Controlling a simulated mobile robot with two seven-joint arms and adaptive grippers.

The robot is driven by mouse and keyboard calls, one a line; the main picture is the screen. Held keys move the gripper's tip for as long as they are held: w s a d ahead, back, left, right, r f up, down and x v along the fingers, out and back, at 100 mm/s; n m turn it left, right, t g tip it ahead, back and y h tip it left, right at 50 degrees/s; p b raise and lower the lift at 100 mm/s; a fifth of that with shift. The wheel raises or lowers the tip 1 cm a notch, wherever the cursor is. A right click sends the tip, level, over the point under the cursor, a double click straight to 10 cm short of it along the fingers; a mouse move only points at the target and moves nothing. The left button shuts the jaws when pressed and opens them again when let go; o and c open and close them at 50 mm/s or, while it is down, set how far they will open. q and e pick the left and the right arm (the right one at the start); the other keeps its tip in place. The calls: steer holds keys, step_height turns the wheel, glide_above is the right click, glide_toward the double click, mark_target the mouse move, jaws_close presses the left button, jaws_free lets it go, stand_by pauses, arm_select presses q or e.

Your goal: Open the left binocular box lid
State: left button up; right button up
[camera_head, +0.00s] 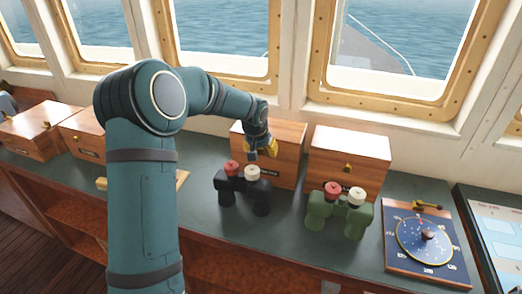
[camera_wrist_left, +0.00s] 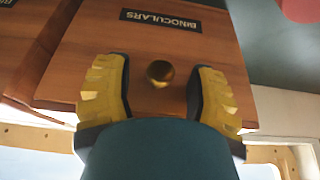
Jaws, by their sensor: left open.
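The left binocular box (camera_head: 285,142) is a wooden box at the back of the counter, and its lid looks shut. In the left wrist view its face (camera_wrist_left: 120,35) carries a black label reading BINOCULARS (camera_wrist_left: 160,20) and a round brass knob (camera_wrist_left: 160,72). My left gripper (camera_head: 264,149) is at the front of this box and hides its knob in the head view. In the wrist view the left gripper's yellow fingers (camera_wrist_left: 160,88) are open, one on each side of the knob, with gaps between. My right gripper is not in view.
The right wooden box (camera_head: 348,150) stands beside it, shut. Black binoculars (camera_head: 243,190) with red and cream caps stand just in front of the left box; green binoculars (camera_head: 340,213) stand to the right. A dial panel (camera_head: 425,242) lies further right. More wooden boxes (camera_head: 35,128) are at left.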

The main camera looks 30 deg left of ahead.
arm_select(q)
steer(key=shift+f, duration=0.1)
jaws_close()
